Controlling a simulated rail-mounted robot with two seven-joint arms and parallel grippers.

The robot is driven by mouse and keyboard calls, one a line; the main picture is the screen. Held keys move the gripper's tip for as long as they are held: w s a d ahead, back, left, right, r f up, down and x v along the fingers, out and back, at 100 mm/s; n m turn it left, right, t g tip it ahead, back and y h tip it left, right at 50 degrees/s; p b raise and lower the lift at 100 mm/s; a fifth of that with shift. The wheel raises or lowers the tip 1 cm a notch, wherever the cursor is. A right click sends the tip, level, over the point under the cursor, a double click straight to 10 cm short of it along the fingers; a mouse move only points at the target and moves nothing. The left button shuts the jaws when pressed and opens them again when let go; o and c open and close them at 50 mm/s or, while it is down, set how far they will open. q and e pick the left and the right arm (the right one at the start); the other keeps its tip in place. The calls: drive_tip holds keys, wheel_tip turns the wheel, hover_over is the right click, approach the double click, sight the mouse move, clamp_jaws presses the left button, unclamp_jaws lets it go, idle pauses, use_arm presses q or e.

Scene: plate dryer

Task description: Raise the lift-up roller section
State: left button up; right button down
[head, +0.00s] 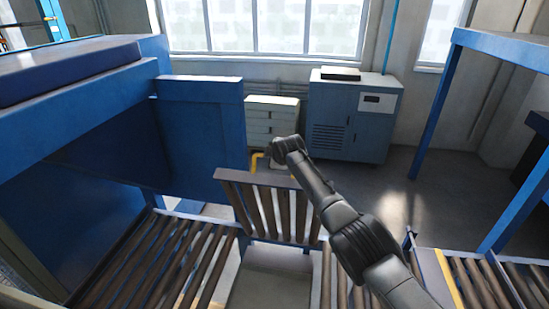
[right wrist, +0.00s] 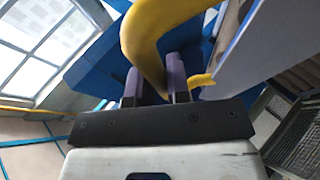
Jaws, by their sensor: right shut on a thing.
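The lift-up roller section (head: 262,207) is tilted steeply upward between the two roller runs, its rollers facing me. A yellow handle (head: 257,160) shows at its top edge; it also shows large in the right wrist view (right wrist: 145,45). My right gripper is at this handle, at the end of my dark arm that reaches in from the lower right. In the right wrist view my right gripper (right wrist: 155,84) has its two dark fingers shut on the yellow handle. The fingertips are hidden in the head view. My left gripper is not in view.
A fixed roller conveyor (head: 165,262) lies at the left, under blue machine framing (head: 205,130). Another roller run (head: 480,280) with a yellow strip lies at the right. A grey-blue cabinet (head: 350,120) stands by the back wall. Open floor (head: 400,205) lies behind the raised section.

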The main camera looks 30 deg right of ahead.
drive_tip(key=shift+w+d, duration=0.1)
idle(0.3)
drive_tip(key=c, duration=1.4)
unclamp_jaws()
drive_tip(key=o, duration=0.3)
drive_tip(key=shift+v, duration=1.05)
drive_tip(key=b+v, duration=0.3)
drive_tip(key=v, duration=0.8)
drive_tip(key=shift+s+r, duration=0.25)
drive_tip(key=shift+s, duration=0.05)
